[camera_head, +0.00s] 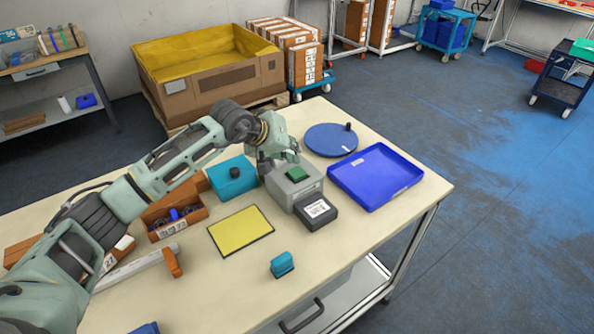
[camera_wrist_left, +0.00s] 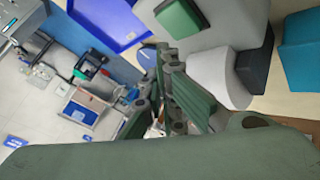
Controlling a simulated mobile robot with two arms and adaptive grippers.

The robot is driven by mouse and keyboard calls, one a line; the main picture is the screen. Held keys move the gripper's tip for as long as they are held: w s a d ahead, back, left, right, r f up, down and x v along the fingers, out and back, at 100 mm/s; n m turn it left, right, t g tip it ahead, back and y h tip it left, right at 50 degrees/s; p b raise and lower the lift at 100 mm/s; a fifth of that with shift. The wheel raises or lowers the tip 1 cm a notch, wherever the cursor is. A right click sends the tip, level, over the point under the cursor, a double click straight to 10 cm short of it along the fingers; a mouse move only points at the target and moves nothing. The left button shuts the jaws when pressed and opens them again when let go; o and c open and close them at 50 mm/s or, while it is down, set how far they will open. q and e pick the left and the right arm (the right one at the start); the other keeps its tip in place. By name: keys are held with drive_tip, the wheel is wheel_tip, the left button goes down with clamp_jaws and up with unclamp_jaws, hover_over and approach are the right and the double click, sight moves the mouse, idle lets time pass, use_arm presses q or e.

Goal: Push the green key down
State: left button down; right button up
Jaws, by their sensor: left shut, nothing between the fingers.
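The green key (camera_head: 294,174) is a small square block on top of a grey box (camera_head: 283,193) on the table. It also shows at the top of the left wrist view (camera_wrist_left: 180,17). My left gripper (camera_head: 280,160) is just behind and above the grey box, close to the key. Its fingers (camera_wrist_left: 170,85) are shut and empty. Whether they touch the box or key cannot be told. A dark box with a white label (camera_head: 316,212) sits against the grey box's front. My right gripper is not in view.
A blue tray (camera_head: 422,176) and a round blue disc with a black knob (camera_head: 331,140) lie to the right. A teal box (camera_head: 232,178), a yellow pad (camera_head: 241,231) and a small teal block (camera_head: 282,264) are nearby. The table (camera_head: 345,247) is clear at the front right.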

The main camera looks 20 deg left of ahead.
sight(293, 168)
use_arm(q)
wheel_tip(293, 168, up, 3)
drive_tip(key=shift+r+p, duration=0.15)
drive_tip(key=shift+p, duration=0.25)
